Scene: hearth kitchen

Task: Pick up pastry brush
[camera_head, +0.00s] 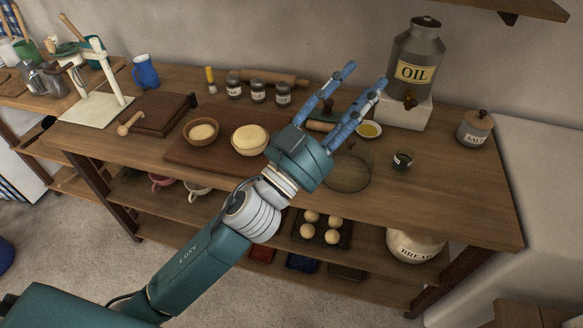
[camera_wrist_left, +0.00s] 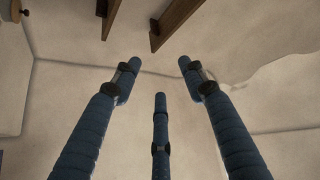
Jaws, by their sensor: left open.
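My left gripper (camera_head: 367,78) reaches over the table from the lower left, well to the right of that item. Its blue fingers are spread open and point up and away, with nothing between them. The left wrist view also shows the open gripper (camera_wrist_left: 160,75) against bare wall. My right gripper is out of view.
Spice jars (camera_head: 257,91) and a rolling pin (camera_head: 285,78) are at the back. Bowls (camera_head: 250,138) sit on a board left of my gripper. An oil dispenser (camera_head: 417,62) stands to the right, near a salt jar (camera_head: 474,128). The front right tabletop (camera_head: 450,200) is clear.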

